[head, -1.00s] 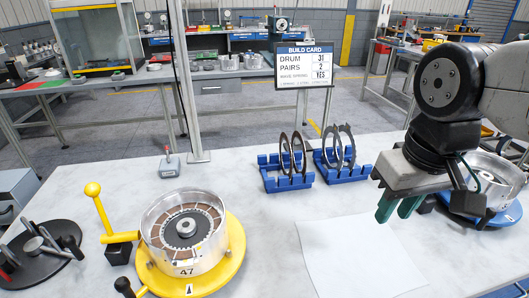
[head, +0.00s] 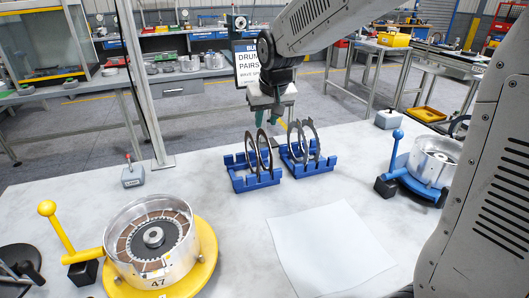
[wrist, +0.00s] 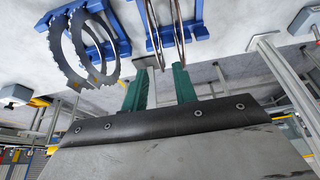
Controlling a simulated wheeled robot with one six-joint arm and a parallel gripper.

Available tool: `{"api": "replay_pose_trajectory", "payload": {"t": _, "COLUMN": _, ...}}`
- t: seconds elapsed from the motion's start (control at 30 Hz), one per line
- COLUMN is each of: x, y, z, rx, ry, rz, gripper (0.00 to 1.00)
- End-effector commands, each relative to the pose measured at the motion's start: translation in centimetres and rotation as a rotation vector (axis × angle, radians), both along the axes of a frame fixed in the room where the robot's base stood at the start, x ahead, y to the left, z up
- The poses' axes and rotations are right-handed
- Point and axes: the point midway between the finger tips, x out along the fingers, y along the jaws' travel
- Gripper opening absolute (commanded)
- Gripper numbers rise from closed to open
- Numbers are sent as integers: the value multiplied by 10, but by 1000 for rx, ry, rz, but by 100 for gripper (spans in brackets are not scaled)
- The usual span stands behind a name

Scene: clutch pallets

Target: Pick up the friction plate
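Ring-shaped plates stand upright in two blue racks. The left rack (head: 240,183) holds thin rings (head: 258,156), and the right rack (head: 318,167) holds dark rings (head: 299,141) with notched outer edges. I cannot tell from the head view which is a friction plate. My gripper (head: 267,118), with green fingers, hangs behind the racks, apart from them. In the wrist view my gripper (wrist: 160,86) is open and empty. Brownish rings (wrist: 178,28) appear edge-on just beyond the fingertips there, and dark toothed rings (wrist: 62,50) appear to the left.
A metal drum marked 47 (head: 157,268) sits on a yellow base at the front left. Another drum (head: 433,160) stands on a blue base at right. A white sheet (head: 325,250) lies flat. My arm partly hides the build card (head: 247,78).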

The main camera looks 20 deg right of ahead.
Motion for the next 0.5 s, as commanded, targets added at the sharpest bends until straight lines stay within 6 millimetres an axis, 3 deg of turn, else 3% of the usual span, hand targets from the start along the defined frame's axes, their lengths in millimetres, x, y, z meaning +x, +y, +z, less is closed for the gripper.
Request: {"api": "replay_pose_trajectory", "payload": {"t": 0.5, "x": 29, "y": -3, "z": -57, "rx": -1, "ry": 3, "rz": -1, "gripper": 28}}
